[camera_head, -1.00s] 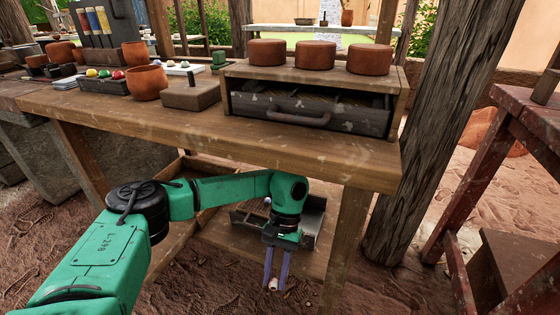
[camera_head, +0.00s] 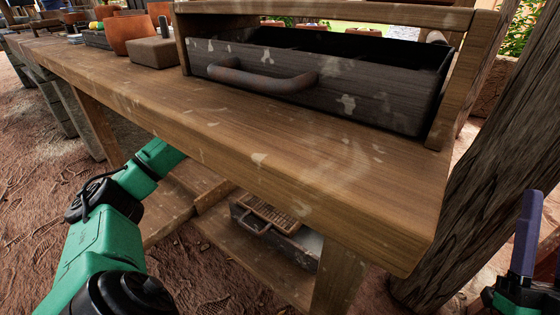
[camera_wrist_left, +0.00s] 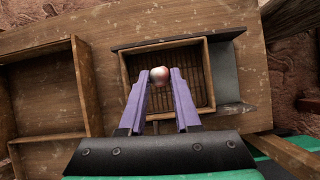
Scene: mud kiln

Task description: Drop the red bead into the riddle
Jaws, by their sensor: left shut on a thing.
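Behind the bead in that view is the riddle (camera_wrist_left: 208,82), a wooden frame with a slatted bottom. The bead appears over its inside, towards the left; the height gap is hard to judge. In the head view, the riddle (camera_head: 270,212) shows partly under the bench. My left gripper is hidden there by the bench. My right gripper (camera_head: 540,240) is cut off at the right edge.
The riddle sits on a grey metal tray (camera_wrist_left: 228,82) on the lower shelf. An empty wooden compartment (camera_wrist_left: 40,95) lies left of it. The thick bench top (camera_head: 300,165) overhangs the shelf. A wooden post (camera_head: 490,170) stands at the right.

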